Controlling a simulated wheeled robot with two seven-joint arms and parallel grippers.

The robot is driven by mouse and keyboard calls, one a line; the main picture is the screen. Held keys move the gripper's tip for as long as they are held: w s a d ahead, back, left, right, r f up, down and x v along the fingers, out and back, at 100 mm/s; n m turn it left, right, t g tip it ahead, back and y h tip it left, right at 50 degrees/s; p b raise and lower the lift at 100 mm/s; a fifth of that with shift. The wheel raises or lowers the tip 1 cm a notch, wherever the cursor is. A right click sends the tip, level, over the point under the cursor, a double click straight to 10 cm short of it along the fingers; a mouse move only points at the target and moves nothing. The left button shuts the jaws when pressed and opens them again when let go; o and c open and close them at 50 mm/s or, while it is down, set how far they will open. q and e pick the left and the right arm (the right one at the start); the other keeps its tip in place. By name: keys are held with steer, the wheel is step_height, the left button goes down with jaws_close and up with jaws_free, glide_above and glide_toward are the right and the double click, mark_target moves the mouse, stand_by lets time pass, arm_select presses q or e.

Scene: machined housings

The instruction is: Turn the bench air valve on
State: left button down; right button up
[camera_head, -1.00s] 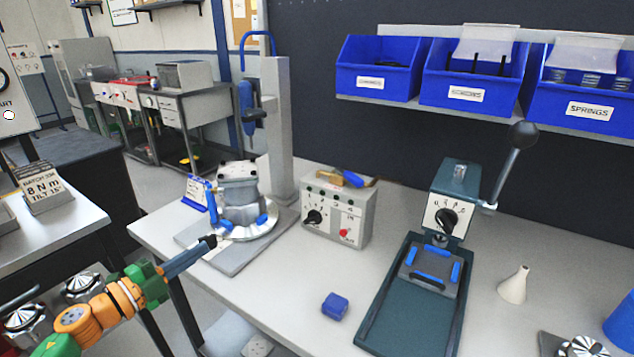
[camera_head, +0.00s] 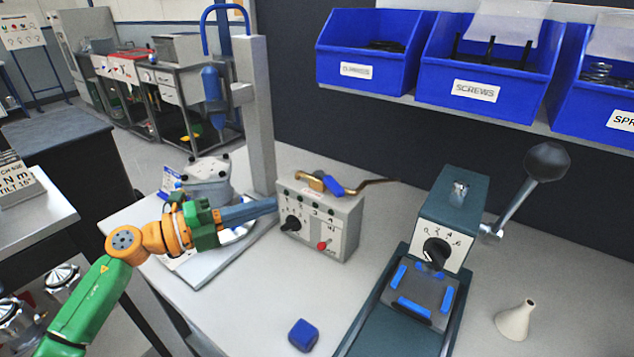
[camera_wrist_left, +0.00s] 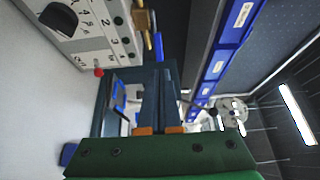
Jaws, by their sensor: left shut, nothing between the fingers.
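The air valve has a brass body (camera_head: 312,181) and a blue lever (camera_head: 333,186), and sits on top of the grey control box (camera_head: 345,222). A bent brass pipe (camera_head: 375,184) runs from it to the right. The wrist view shows the brass body (camera_wrist_left: 141,20) and blue lever (camera_wrist_left: 157,46) near the top. My left gripper (camera_head: 275,205) is shut and empty, its tips just left of the box's upper left corner, lower than the valve and apart from it. The fingers (camera_wrist_left: 152,95) also show in the wrist view. My right gripper is not in view.
The control box has a black knob (camera_head: 293,223) and a red button (camera_head: 322,245). A fixture with a housing (camera_head: 208,180) stands behind my left gripper, beside a grey post (camera_head: 257,110). A green press (camera_head: 455,215) stands right. A blue block (camera_head: 303,335) lies in front.

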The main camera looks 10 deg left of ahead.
mark_target(333, 192)
arm_select(q)
steer(key=p+x, duration=0.3)
steer(key=x, duration=0.7)
steer(key=shift+w+a, duration=0.1)
steer(key=shift+w+d+f, duration=0.1)
steer(key=shift+w+d, duration=0.05)
steer(key=shift+d, duration=0.1)
steer(key=shift+d, duration=0.3)
steer(key=shift+w+d+p, duration=0.25)
steer(key=shift+d+p, duration=0.3)
steer(key=shift+d, duration=0.1)
steer(key=shift+x, duration=0.95)
steer(key=shift+s+d, duration=0.1)
steer(key=shift+d, duration=0.05)
